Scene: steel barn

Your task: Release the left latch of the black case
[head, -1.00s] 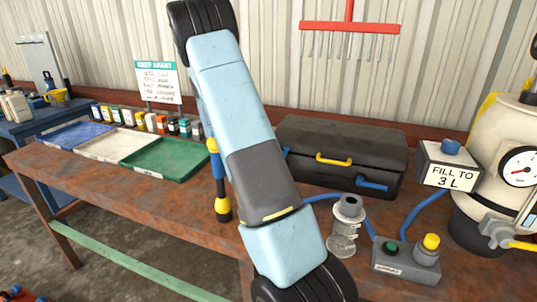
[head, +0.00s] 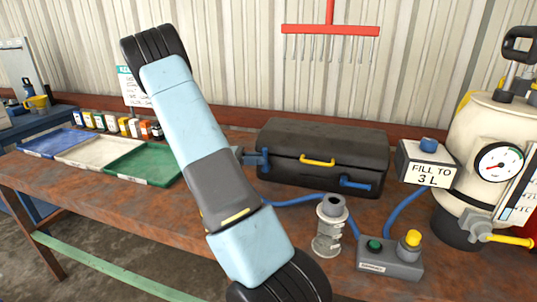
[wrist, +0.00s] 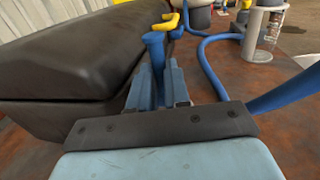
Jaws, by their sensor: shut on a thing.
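The black case (head: 330,140) lies closed on the rusty bench, with a yellow handle (head: 317,161) on its front and a blue right latch (head: 357,183). My gripper (head: 257,160) is at the left end of the case's front, partly hidden by my arm. In the wrist view, my gripper (wrist: 158,72) is shut on the blue left latch (wrist: 153,40), whose rounded end stands up between the fingertips beside the case's front wall. The yellow handle (wrist: 171,22) shows just beyond it. Whether the latch is released cannot be told.
A "FILL TO 3 L" box (head: 427,165) and a cream tank (head: 490,135) are at right. A green tray (head: 145,163) lies left.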

